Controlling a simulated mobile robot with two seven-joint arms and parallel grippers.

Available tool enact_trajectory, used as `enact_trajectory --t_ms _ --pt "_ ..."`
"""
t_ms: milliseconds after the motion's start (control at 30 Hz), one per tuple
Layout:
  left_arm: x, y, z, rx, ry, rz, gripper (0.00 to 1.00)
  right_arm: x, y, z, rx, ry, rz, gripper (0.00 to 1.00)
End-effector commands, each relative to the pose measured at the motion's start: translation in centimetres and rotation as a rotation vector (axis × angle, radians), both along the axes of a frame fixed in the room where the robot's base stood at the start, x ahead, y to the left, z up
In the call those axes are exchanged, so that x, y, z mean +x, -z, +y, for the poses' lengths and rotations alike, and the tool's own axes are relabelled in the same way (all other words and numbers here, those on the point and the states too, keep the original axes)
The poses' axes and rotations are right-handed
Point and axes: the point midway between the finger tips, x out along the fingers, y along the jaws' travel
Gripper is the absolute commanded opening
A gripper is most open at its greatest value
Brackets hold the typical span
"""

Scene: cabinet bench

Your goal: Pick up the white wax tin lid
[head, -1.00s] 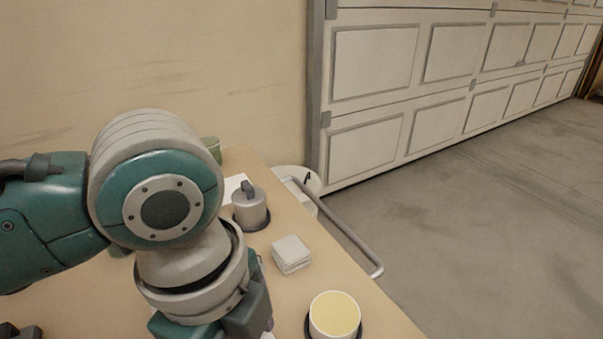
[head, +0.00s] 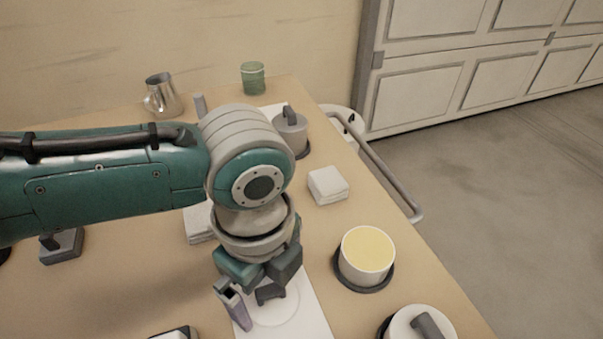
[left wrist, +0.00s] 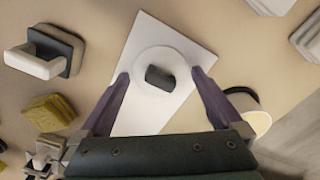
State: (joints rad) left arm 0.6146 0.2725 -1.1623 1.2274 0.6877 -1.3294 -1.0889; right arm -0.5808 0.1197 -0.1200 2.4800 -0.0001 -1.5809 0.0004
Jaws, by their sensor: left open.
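The white wax tin lid (head: 285,309) is a flat white disc with a dark grey handle. It lies handle up on a white sheet (head: 312,322). It also shows in the left wrist view (left wrist: 141,87), between the fingertips. My left gripper (head: 256,300) is open and points down over the lid, with a finger on either side. In the left wrist view the left gripper (left wrist: 160,73) holds nothing; I cannot tell whether the fingers touch the lid. An open white tin of yellow wax (head: 368,250) stands on a dark coaster to the right. My right gripper is out of view.
A lidded tin (head: 423,325) stands at the front right, another lidded tin (head: 291,134) at the back. White stacked squares (head: 328,185) lie between. A metal jug (head: 161,96) and green glass (head: 253,78) stand at the back. A grey handled block (head: 62,246) sits left.

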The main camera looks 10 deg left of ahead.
Motion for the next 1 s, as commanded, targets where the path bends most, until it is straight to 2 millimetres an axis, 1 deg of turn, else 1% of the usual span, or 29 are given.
enact_trajectory --t_ms 167,200,733,767,1000 --pt "-0.01 -0.02 -0.02 0.000 0.001 0.000 1.00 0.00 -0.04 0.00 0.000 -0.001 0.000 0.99" --pt "0.00 -0.02 -0.01 0.000 0.001 0.000 0.98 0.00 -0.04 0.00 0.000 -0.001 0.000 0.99" --pt "0.00 -0.05 0.01 0.000 0.000 0.000 0.38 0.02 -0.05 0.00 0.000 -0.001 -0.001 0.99" --pt "0.00 -0.05 0.01 0.000 0.000 0.000 0.36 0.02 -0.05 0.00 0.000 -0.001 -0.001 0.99" --pt "0.01 -0.18 0.01 0.000 0.000 -0.001 0.36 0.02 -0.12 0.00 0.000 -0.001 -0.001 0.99"
